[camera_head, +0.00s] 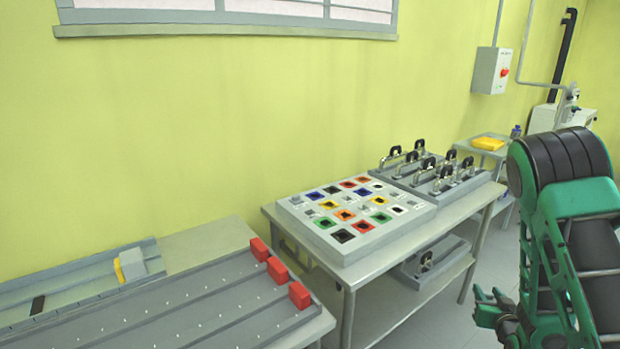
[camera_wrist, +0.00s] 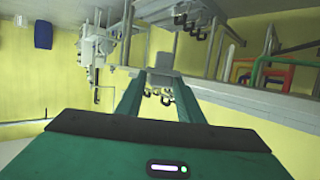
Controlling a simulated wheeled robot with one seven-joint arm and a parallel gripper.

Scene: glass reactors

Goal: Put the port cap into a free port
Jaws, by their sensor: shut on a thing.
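My gripper (camera_head: 484,306) is at the lower right in the head view, low beside the table and apart from it. In the wrist view its two green fingers (camera_wrist: 160,82) are shut on a small grey piece, the port cap (camera_wrist: 160,73). The cap's shape is hard to make out, and I cannot see it in the head view. No port that I can clearly identify shows in either view.
A table (camera_head: 372,268) holds a grey board (camera_head: 345,252) with coloured squares and grey blocks with black-knobbed clamps (camera_head: 440,182). A bench with red blocks (camera_head: 299,295) stands at left. A switch box (camera_head: 491,70) hangs on the wall. Coloured pipes (camera_wrist: 290,68) show in the wrist view.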

